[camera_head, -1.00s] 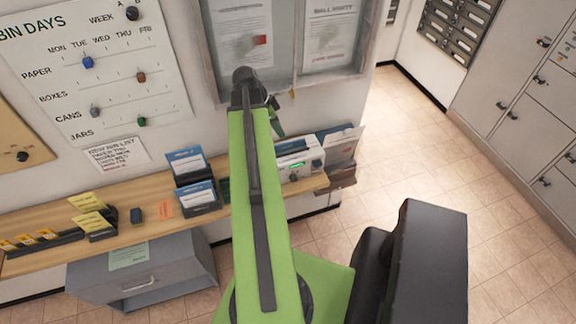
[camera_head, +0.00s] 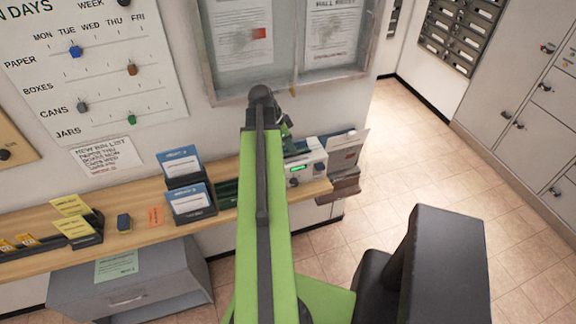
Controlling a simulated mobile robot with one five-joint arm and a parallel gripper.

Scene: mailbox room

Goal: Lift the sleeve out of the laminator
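The laminator (camera_head: 311,168) appears to be the white device with a green display and dark knobs, at the right end of the wooden shelf. Its left part is hidden behind my green arm. I cannot make out the sleeve for sure; the area at the back of the laminator is small and partly covered. My gripper (camera_head: 287,130) shows only in part beyond the arm's dark elbow, just above and left of the laminator in the picture. Its fingers are too small and hidden to tell whether they are open or shut.
Blue card holders (camera_head: 192,200) stand on the shelf (camera_head: 150,193) left of my arm. A leaflet rack (camera_head: 346,183) hangs at the shelf's right end. A glazed notice board (camera_head: 290,89) is on the wall above. A grey box (camera_head: 185,270) is below the shelf. The tiled floor at right is clear.

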